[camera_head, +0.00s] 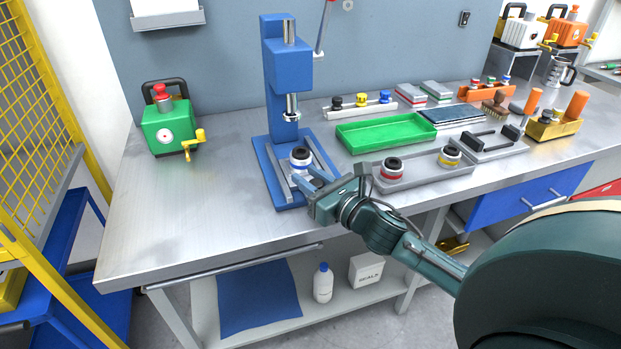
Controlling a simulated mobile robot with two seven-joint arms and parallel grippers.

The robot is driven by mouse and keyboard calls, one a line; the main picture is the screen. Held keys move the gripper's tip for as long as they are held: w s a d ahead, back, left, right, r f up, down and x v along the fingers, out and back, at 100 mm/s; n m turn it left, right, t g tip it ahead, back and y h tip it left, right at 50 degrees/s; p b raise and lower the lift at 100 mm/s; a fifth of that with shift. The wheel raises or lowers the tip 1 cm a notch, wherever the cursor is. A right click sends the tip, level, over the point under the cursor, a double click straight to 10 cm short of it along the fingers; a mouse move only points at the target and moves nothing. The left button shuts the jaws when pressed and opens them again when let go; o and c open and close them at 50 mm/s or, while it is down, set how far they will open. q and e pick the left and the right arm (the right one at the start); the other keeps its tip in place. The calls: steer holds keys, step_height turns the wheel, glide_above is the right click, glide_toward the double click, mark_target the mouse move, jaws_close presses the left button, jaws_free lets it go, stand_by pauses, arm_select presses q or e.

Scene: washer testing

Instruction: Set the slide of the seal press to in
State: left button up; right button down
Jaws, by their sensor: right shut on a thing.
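The blue seal press (286,70) stands on the metal workbench, with its silver ram above a blue base. The slide (301,172) is at the front of that base, between two grey rails. A black-topped part with a blue and white band (300,159) sits upright on it, forward of the ram. My right gripper (308,181) comes from the lower right and is shut at the front end of the slide. Its fingers hide the exact grip. My left gripper is not in view.
A grey tray (408,181) with similar red-banded and yellow-banded parts is right of my gripper. A green tray (385,133) lies behind it. A green pump-like unit (168,127) stands left of the press. The bench's front left is clear.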

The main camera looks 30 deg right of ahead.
mark_target(305, 170)
steer(key=shift+w+d, duration=0.2)
steer(key=shift+w, duration=0.65)
steer(key=shift+w+d, duration=0.2)
steer(key=shift+w, duration=0.6)
steer(key=c, duration=1.1)
jaws_free()
steer(key=shift+s, duration=0.15)
steer(key=s+d+b, duration=0.1)
steer(key=s+d, duration=0.1)
steer(key=s, duration=1)
steer(key=shift+s, duration=0.4)
